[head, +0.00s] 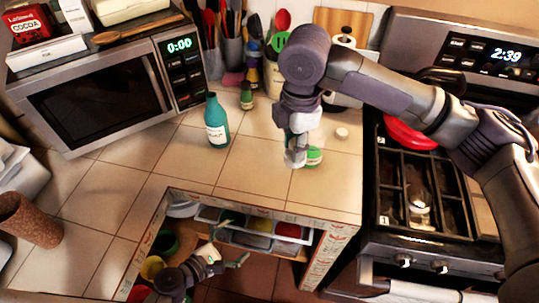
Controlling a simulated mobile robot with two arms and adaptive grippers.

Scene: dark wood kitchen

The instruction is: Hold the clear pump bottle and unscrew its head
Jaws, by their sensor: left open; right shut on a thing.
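The clear pump bottle (315,155) shows as a see-through body with green near its bottom, on or just above the tiled counter right of centre. My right gripper (296,153) comes down from above and is shut on it, hiding much of its left side and top. I cannot make out the pump head. My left gripper (236,248) is open and empty, low in the picture over an open drawer, well below and left of the bottle.
A teal bottle (217,122) stands left of the bottle, before the microwave (95,103). A small white round thing (342,133) lies to the right. The open drawer (267,242) holds several coloured containers. The gas stove (424,190) is at right, with a red pan (408,134).

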